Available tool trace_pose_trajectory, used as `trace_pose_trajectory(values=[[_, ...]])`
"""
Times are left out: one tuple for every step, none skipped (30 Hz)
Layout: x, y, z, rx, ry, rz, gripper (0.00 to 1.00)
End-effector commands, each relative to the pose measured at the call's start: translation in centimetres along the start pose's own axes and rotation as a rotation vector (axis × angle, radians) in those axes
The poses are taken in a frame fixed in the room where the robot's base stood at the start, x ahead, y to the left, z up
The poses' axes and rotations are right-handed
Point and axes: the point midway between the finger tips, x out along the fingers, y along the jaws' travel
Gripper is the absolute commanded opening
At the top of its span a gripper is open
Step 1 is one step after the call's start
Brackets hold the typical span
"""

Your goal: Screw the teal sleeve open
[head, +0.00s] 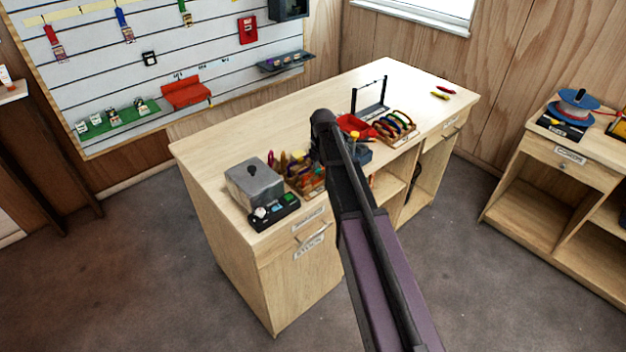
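I cannot make out a teal sleeve in the head view; at this distance the small gear is too small to tell. A wooden rack of coloured curved pieces, possibly carabiners, (396,126) stands on the workbench (300,120), right of my arm. Straps with metal pieces hang on the wall board: a red one (54,42), a blue one (123,24) and a green one (185,12). My arm rises from the bottom across the bench and hides part of its middle. My gripper does not show.
A grey box (253,184), a black device (273,212) and a wooden holder of tools (303,178) crowd the bench's near left. A red tray (356,125) and black frame (370,97) stand farther back. A second bench (540,150) is at right. Floor between is clear.

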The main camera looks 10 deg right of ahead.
Motion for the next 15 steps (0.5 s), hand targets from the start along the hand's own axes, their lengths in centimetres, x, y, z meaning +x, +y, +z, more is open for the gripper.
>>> trace_pose_trajectory(values=[[0.3,-0.1,0.0,0.0,0.0,-0.002,0.63],[0.4,-0.1,0.0,0.0,0.0,-0.002,0.63],[0.5,-0.1,0.0,0.0,0.0,-0.002,0.63],[0.6,-0.1,0.0,0.0,0.0,-0.003,0.63],[0.6,-0.1,0.0,0.0,0.0,-0.003,0.63],[0.7,-0.1,0.0,0.0,0.0,-0.003,0.63],[0.8,-0.1,0.0,0.0,0.0,-0.003,0.63],[0.9,-0.1,0.0,0.0,0.0,-0.004,0.63],[1.0,-0.2,0.0,0.001,0.0,-0.004,0.63],[1.1,-0.2,0.0,0.001,0.0,-0.004,0.63],[1.1,-0.2,0.0,0.001,0.0,-0.004,0.63],[1.2,-0.2,0.0,0.001,0.0,-0.004,0.63],[1.3,-0.2,0.0,0.001,0.0,-0.005,0.63],[1.4,-0.2,0.0,0.001,0.0,-0.005,0.63],[1.5,-0.2,0.0,0.001,0.0,-0.005,0.63]])
